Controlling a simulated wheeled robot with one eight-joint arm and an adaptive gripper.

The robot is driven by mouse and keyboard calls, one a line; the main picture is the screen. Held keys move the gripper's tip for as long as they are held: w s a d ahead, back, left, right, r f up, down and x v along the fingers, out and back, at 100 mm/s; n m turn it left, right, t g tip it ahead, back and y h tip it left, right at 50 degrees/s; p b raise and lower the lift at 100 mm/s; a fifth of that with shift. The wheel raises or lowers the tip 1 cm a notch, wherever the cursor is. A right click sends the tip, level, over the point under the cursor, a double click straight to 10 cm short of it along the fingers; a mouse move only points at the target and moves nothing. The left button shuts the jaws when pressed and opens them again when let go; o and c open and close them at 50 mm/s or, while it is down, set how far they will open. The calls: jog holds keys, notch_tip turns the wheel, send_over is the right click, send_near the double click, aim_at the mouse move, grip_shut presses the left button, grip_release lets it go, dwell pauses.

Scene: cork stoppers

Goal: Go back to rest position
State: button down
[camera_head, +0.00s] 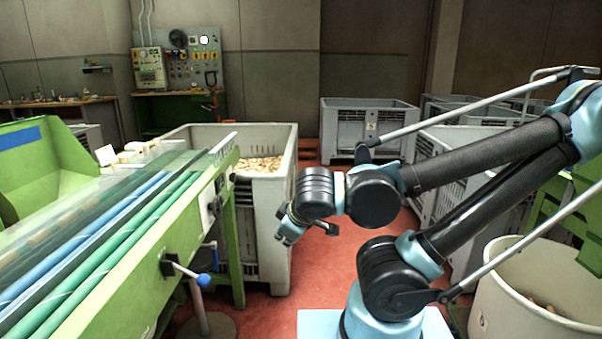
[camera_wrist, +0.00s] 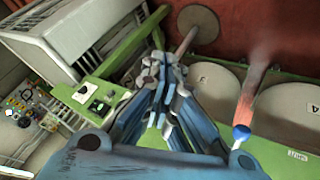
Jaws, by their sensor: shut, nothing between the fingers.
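My gripper (camera_wrist: 163,62) is shut and empty in the wrist view, its two fingers together at the tips. In the head view my gripper (camera_head: 284,236) hangs at the end of my bent arm, in front of the grey crate of cork stoppers (camera_head: 288,205) and right of the green conveyor machine (camera_head: 120,275). My arm reaches in from the right side of the picture. The tips look small and dark in the head view. The stoppers (camera_head: 262,163) lie inside the crate, apart from my gripper.
A blue-knobbed lever (camera_head: 203,280) sticks out from the machine's side, left of my gripper. A cream round bin (camera_head: 540,305) stands at the lower right. More grey crates (camera_head: 345,135) stand behind. Red floor (camera_head: 255,310) shows between the machine and my arm.

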jog(key=w+d+f+m+g+h, duration=0.1)
jog(key=d+f+m+g, duration=0.1)
jog(key=d+m, duration=0.4)
jog(key=w+d+f+m+g+h, duration=0.2)
jog(key=d+m, duration=0.5)
jog(key=d, duration=1)
jog(key=shift+f+g+h, duration=0.3)
jog(key=shift+f+g, duration=0.1)
jog(key=shift+f, duration=0.45)
jog(key=shift+d, duration=0.1)
